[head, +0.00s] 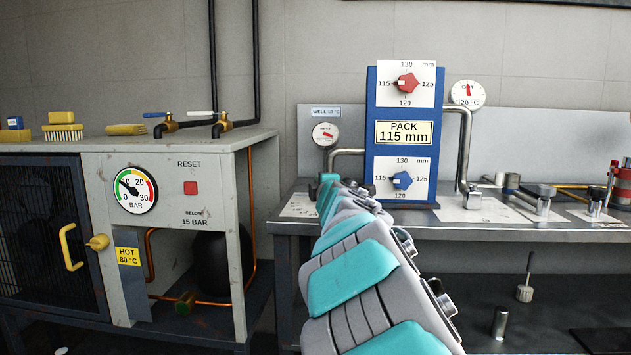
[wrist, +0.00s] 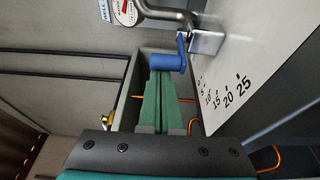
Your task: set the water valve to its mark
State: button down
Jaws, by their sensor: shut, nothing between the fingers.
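The water valve is in the wrist view, a metal block (wrist: 207,43) at the end of a grey pipe with a blue lever ending in a round blue grip (wrist: 168,62). A white scale plate (wrist: 240,75) beside it carries numbers up to 25. The lever lies near the low end of the scale; I cannot tell its exact reading or make out a distinct mark. My gripper (wrist: 164,78) is shut and empty, its green fingertips right at the blue grip. I cannot tell whether they touch it. In the head view my arm hides most of the valve.
A well gauge (head: 325,134) is above the valve. A grey cabinet (head: 105,200) with a bar gauge stands left. Bent pipes and metal fittings line the bench.

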jog(key=shift+d, duration=0.3)
dwell(0.4)
jog(key=shift+a+f, duration=0.1)
